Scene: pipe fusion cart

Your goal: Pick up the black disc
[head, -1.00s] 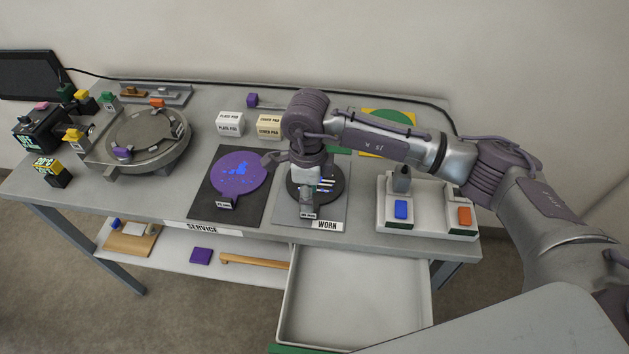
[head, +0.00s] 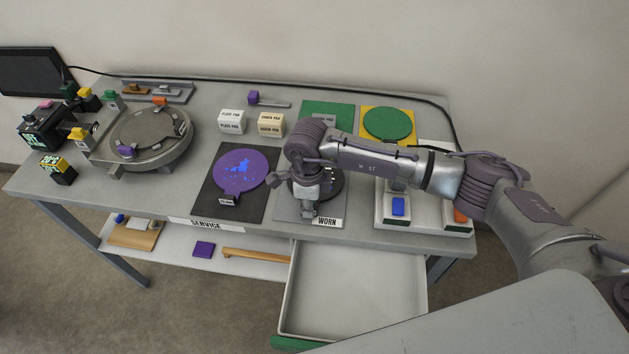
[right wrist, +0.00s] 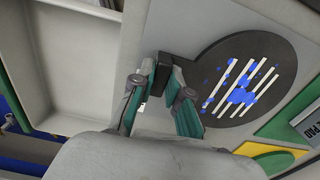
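The black disc (right wrist: 244,80), with white stripes and blue spots, lies on the grey panel marked WORN. In the head view my right arm hides much of the disc (head: 331,184). A dark upright tab (right wrist: 166,76) stands at its edge. My right gripper (right wrist: 163,82) is low over the panel, its teal fingers on either side of the tab. Whether the fingers press on the tab cannot be told. The right gripper (head: 309,196) also shows in the head view. My left gripper is not in view.
A purple disc (head: 239,170) lies on a dark panel to the left. A tray with blue and orange blocks (head: 383,216) stands to the right. An open drawer (head: 350,290) juts out in front. A round grey fixture (head: 160,154) is at the left.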

